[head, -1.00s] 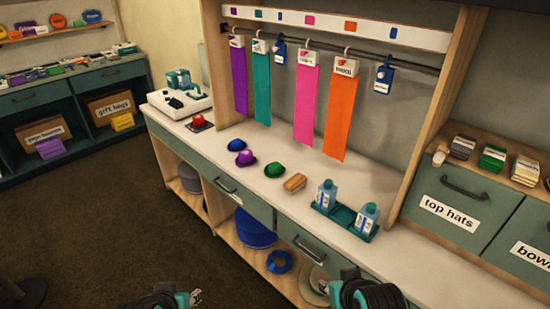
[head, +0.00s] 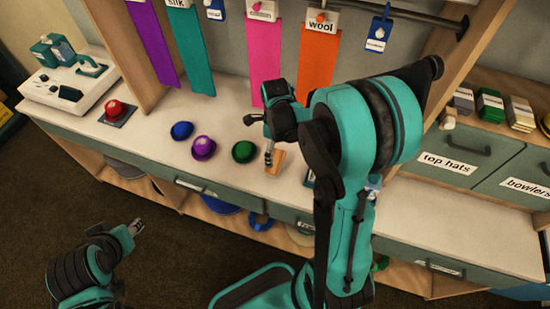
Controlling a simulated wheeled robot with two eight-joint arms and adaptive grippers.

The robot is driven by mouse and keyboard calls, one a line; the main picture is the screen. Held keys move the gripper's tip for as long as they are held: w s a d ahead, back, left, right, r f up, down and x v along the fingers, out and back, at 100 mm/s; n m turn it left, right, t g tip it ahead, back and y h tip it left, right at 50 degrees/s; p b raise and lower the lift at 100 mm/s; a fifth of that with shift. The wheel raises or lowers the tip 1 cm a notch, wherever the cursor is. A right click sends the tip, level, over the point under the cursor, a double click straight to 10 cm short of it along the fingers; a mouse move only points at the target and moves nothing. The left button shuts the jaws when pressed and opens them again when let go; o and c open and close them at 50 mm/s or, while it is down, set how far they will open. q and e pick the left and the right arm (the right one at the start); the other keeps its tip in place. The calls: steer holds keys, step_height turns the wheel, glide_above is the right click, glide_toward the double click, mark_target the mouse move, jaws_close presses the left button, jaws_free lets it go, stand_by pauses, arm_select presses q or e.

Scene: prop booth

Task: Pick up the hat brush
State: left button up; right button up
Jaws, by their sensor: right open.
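The hat brush, a small tan wooden block (head: 276,164), lies on the white counter to the right of the green hat. My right gripper (head: 268,156) is open, with its fingertips just over the brush's left end and covering part of it. I cannot tell whether they touch it. The brush is not held. My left gripper (head: 136,228) is low at the left, in front of the counter and away from the brush. Its jaws are too small to read.
Blue (head: 182,130), purple (head: 203,148) and green (head: 244,151) hats sit left of the brush. A red hat (head: 115,109) is on a dark pad. My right arm mostly hides the bottles (head: 374,184). Fabric strips (head: 317,62) hang behind.

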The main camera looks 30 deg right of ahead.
mark_target(276, 160)
steer(key=shift+s+d+f, duration=0.1)
steer(key=shift+d+f, duration=0.05)
steer(key=shift+f, duration=0.25)
step_height(276, 160, down, 2)
steer(key=shift+m+b, duration=0.3)
steer(key=shift+b, duration=0.25)
steer(key=f, duration=0.1)
steer(key=f+b, duration=0.1)
steer(key=f, duration=0.1)
steer(key=f+b, duration=0.1)
steer(key=f, duration=0.1)
steer(key=shift+w+f, duration=0.15)
steer(key=shift+w, duration=0.1)
steer(key=shift+c, duration=0.3)
steer(key=c, duration=0.9)
